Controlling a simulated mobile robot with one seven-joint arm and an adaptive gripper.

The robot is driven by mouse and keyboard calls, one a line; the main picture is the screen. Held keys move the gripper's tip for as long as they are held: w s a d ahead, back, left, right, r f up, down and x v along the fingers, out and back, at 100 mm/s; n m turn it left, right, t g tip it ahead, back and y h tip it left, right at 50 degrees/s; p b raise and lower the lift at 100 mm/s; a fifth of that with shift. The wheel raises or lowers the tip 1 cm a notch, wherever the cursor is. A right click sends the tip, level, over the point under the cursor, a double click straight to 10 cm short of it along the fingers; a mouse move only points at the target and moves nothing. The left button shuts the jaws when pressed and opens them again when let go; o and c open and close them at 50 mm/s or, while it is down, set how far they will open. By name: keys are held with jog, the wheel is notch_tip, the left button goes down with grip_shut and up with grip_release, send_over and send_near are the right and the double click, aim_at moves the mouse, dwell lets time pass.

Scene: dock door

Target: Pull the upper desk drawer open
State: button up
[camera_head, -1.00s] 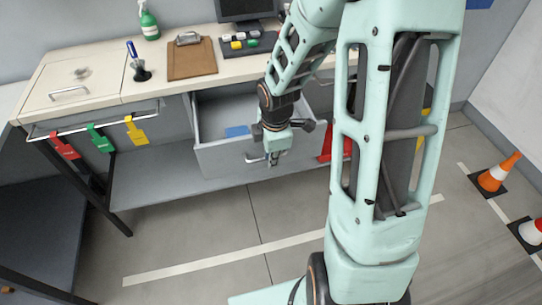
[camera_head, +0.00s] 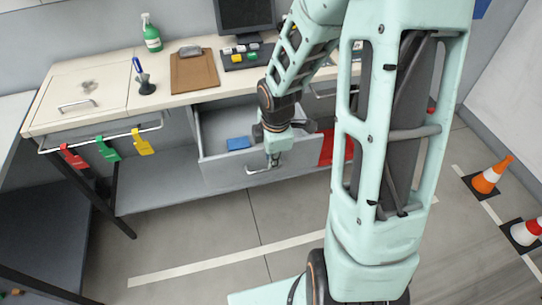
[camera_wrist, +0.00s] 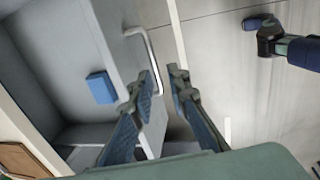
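The upper desk drawer (camera_head: 228,175) is pulled out, with its grey inside in view. Its bar handle (camera_head: 256,170) is on the front panel and also shows in the wrist view (camera_wrist: 155,60). My gripper (camera_head: 273,163) is at the right part of the handle. In the wrist view its two fingers (camera_wrist: 163,80) are apart. The handle bar runs through the gap, close to the left finger, and I see no finger clamped on it. Part of the drawer is hidden behind my arm in the head view.
A blue box (camera_head: 238,143) lies in the drawer. The desktop (camera_head: 110,100) holds a clipboard (camera_head: 194,72), a pen holder (camera_head: 146,84), a green spray bottle (camera_head: 151,38) and a monitor. Coloured tags hang from a rail at left. Cones (camera_head: 487,178) stand at right. The floor in front is clear.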

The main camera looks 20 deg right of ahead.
jog(key=r+p, duration=0.2)
jog(key=s+r+p, duration=0.1)
jog(key=r+p, duration=0.1)
jog(key=r, duration=0.1)
jog(key=shift+r, duration=0.25)
dwell(0.6)
notch_tip(320, 180, up, 12)
jog(key=s, duration=0.2)
jog(key=shift+s, duration=0.15)
jog(key=shift+f, duration=0.15)
